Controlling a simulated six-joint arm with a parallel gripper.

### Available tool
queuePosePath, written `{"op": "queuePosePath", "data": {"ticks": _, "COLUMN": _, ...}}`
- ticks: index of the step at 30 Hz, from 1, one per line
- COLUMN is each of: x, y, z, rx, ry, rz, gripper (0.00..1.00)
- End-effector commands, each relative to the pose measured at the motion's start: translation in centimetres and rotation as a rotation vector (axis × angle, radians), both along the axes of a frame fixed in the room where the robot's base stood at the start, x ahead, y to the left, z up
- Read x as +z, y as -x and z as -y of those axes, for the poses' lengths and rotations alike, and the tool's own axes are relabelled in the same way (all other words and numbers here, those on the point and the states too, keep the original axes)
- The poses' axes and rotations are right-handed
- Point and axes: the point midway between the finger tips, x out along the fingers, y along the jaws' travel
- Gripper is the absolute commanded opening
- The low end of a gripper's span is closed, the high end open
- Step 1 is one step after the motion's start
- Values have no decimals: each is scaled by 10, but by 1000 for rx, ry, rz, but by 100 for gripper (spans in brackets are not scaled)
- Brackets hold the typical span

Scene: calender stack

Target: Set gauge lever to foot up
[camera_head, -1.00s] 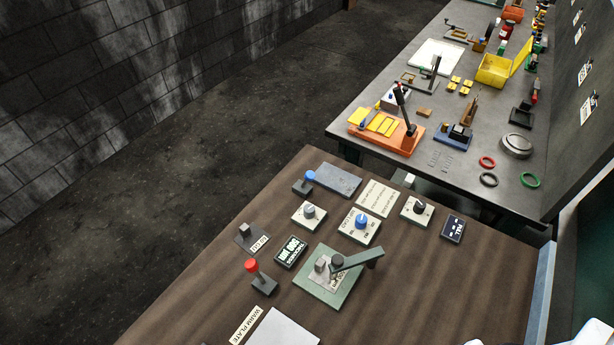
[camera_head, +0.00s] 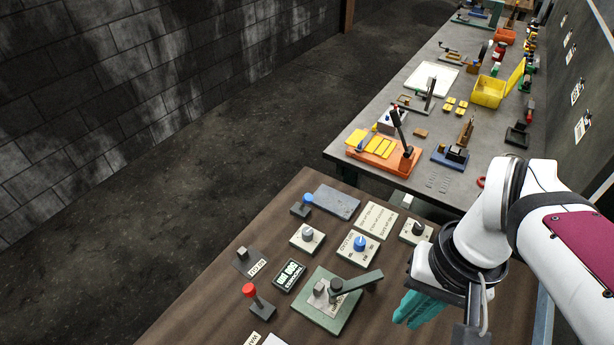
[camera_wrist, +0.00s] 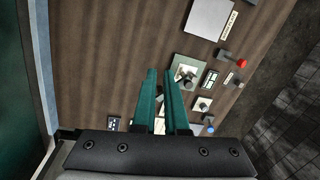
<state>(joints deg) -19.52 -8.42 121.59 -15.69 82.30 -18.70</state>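The gauge lever (camera_head: 357,283) is a dark grey-green arm on a green base plate (camera_head: 336,325), on the brown wooden bench. It extends from its pivot toward the right, low over the plate. A pale label on the plate is too small to read. In the wrist view the base plate (camera_wrist: 180,62) shows just right of the fingers, and most of the lever is hidden behind them. My gripper (camera_head: 412,312) has teal fingers and is to the right of the lever, apart from it. In the wrist view my gripper (camera_wrist: 161,72) is empty, with a narrow gap between its fingers.
A red-knobbed lever (camera_head: 250,290), a black display (camera_head: 289,274) and several knob panels, one with a blue knob (camera_head: 359,243), stand close around the gauge plate. A pale warm plate (camera_wrist: 208,18) lies beyond it in the wrist view. A second bench (camera_head: 400,172) stands behind.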

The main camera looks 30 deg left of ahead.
Motion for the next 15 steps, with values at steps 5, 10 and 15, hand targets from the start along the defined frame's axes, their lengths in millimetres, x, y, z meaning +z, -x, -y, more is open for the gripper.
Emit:
{"op": "queuePosePath", "data": {"ticks": 5, "x": -17, "y": -44, "z": -148, "rx": 705, "ry": 5, "rz": 15, "gripper": 0}}
{"op": "queuePosePath", "data": {"ticks": 10, "x": -61, "y": -16, "z": -273, "rx": 1235, "ry": 0, "rz": 29, "gripper": 0}}
{"op": "queuePosePath", "data": {"ticks": 15, "x": -94, "y": 25, "z": -336, "rx": 1531, "ry": -6, "rz": 36, "gripper": 0}}
